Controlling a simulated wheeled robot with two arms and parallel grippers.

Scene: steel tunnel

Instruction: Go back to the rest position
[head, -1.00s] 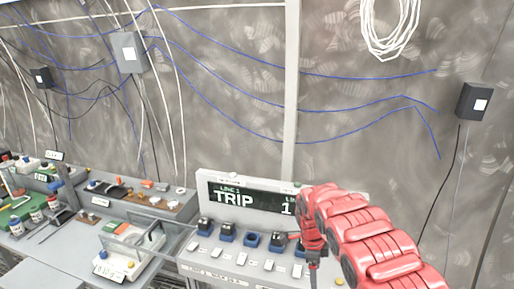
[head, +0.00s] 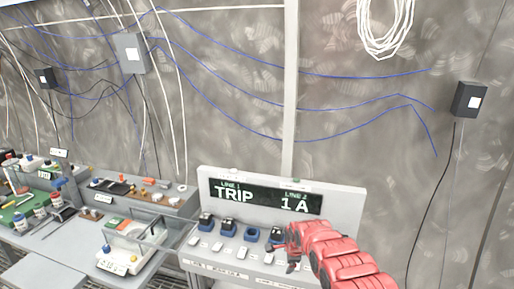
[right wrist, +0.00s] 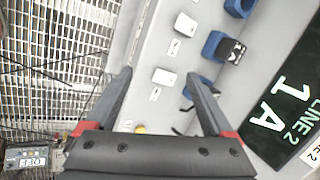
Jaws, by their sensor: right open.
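My right gripper (head: 292,265) hangs low over the right part of the grey console (head: 345,205) in the head view, at the end of my red arm. In the right wrist view its two fingers (right wrist: 160,78) are spread with nothing held between them. A white switch (right wrist: 164,76) shows in the gap between them, on the console face. A blue socket with a black top (right wrist: 232,50) is beyond the right finger. Another blue socket is partly hidden by that finger. My left gripper is in neither current view.
The console display (head: 265,197) reads TRIP for line 1 and 1 A for line 2. A scale with a clear box (head: 130,245) stands left of the console. Further left is a cluttered bench (head: 60,240). A metal grating (right wrist: 60,50) shows beside the console.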

